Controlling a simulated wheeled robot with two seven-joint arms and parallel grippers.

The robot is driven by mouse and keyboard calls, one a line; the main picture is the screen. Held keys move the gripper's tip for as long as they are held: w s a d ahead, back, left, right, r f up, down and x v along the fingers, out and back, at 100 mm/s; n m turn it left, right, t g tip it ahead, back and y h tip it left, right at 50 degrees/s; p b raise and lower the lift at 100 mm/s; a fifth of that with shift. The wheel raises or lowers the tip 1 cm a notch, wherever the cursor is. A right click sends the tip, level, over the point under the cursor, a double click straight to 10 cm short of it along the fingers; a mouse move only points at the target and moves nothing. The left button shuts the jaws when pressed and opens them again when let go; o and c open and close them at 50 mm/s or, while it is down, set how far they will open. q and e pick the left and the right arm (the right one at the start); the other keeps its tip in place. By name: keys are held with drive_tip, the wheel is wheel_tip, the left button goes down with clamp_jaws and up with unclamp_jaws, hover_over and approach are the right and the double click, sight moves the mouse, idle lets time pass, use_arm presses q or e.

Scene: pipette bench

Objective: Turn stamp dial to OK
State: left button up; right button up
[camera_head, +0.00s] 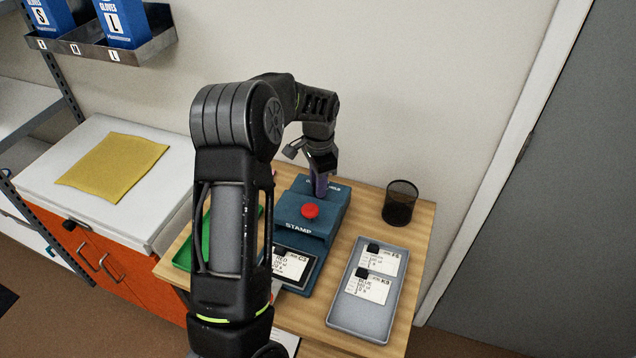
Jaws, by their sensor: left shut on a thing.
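The blue stamp machine (333,210) stands on the wooden table, with a red button (311,211) on top and the word STAMP on its front. My left gripper (320,172) points down at the back of the machine and is shut on the purple dial (320,185) there. The gripper and arm hide part of the dial's label, so I cannot read its setting. A card marked C3 (291,266) lies in the front of the machine under the stamp head. My right gripper is not in view.
A grey tray (350,318) with two cards stands at the right, and a black mesh cup (399,204) behind it. A green tray (184,256) is at the left, partly behind my arm. Glove boxes hang on the wall.

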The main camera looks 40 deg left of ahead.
use_arm(q)
clamp_jaws()
drive_tip(key=shift+n, duration=0.3)
drive_tip(key=shift+w+n+b, duration=0.1)
drive_tip(key=shift+n+b, duration=0.45)
drive_tip(key=shift+n, duration=0.55)
drive_tip(key=n+b, duration=0.1)
drive_tip(key=n, duration=1.2)
drive_tip(key=shift+r, duration=0.1)
